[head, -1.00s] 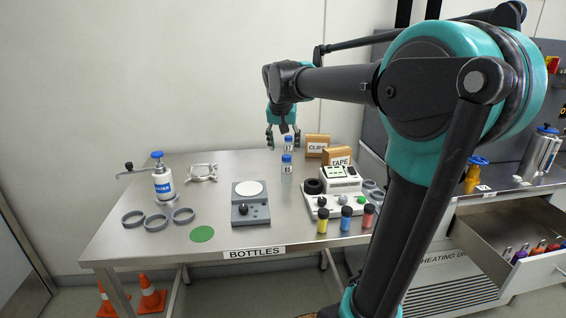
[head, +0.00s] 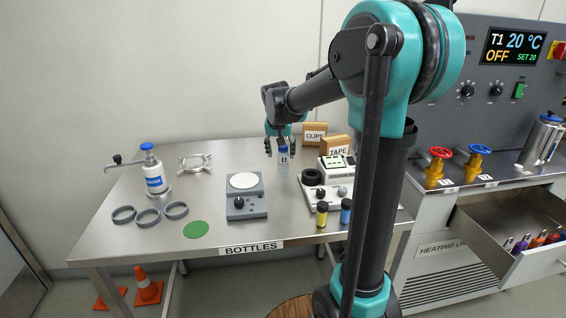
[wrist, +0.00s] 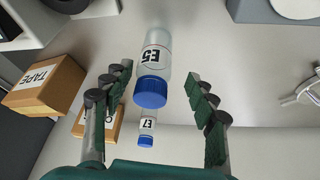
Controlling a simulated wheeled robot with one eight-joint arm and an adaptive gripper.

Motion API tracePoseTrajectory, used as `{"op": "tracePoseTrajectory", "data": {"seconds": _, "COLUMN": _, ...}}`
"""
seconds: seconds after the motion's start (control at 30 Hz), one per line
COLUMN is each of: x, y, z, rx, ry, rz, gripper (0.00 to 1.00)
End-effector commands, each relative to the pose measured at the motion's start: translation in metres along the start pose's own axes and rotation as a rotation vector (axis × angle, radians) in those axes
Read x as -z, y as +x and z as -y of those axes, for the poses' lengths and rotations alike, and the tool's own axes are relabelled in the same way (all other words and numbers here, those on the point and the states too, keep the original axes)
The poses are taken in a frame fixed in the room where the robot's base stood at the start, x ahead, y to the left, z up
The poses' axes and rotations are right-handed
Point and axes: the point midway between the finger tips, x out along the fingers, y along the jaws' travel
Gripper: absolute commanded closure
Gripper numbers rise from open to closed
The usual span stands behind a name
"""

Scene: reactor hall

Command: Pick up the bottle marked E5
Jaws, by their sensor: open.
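The bottle marked E5 (head: 284,163) stands on the steel table, clear with a blue cap. In the wrist view the E5 bottle (wrist: 155,55) lies between my fingers, with its label facing the camera. My gripper (head: 280,149) is open, its fingers spread to both sides of the bottle's upper part. In the wrist view my gripper (wrist: 160,85) shows gaps between both fingers and the bottle. A second bottle marked E7 (wrist: 147,130) stands close by, smaller in that view. The E7 bottle is hidden in the head view.
The TAPE box (head: 335,146) and the CLIPS box (head: 315,134) stand right of the bottle. A white device (head: 336,165) and a grey stirrer plate (head: 247,200) are nearer the front. Bare tabletop lies left of the bottle.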

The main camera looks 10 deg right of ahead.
Motion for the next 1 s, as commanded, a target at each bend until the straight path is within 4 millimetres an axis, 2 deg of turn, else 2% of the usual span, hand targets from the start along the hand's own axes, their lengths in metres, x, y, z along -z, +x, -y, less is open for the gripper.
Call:
{"op": "tracePoseTrajectory", "data": {"seconds": 0.17, "x": 0.000, "y": 0.010, "z": -0.001, "rx": 0.000, "ry": 0.000, "rz": 0.000, "gripper": 0.42}}
{"op": "tracePoseTrajectory", "data": {"seconds": 0.5, "x": -0.002, "y": 0.053, "z": -0.008, "rx": -0.001, "ry": 0.000, "rz": 0.000, "gripper": 0.42}}
{"op": "tracePoseTrajectory", "data": {"seconds": 0.83, "x": -0.002, "y": 0.059, "z": -0.008, "rx": 0.000, "ry": 0.000, "rz": 0.000, "gripper": 0.42}}
{"op": "tracePoseTrajectory", "data": {"seconds": 1.0, "x": -0.002, "y": 0.059, "z": -0.008, "rx": 0.000, "ry": 0.000, "rz": 0.000, "gripper": 0.64}}
